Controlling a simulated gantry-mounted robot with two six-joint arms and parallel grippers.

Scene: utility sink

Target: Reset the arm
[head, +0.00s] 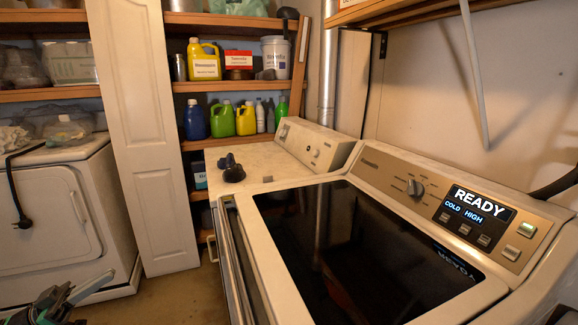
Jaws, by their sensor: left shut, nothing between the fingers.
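My left gripper (60,301) shows in the bottom left corner of the head view, low over the floor and in front of the white appliance at the left. It is shut and empty, touching nothing that I can see. Its lower part is cut off by the frame edge. My right gripper is not in view.
A washer with a dark glass lid (360,250) and a lit READY display (478,205) fills the right. A small black object (231,170) sits on the machine behind it. Shelves with bottles (222,119) stand at the back, beside a white door panel (150,130). Floor (180,295) is clear.

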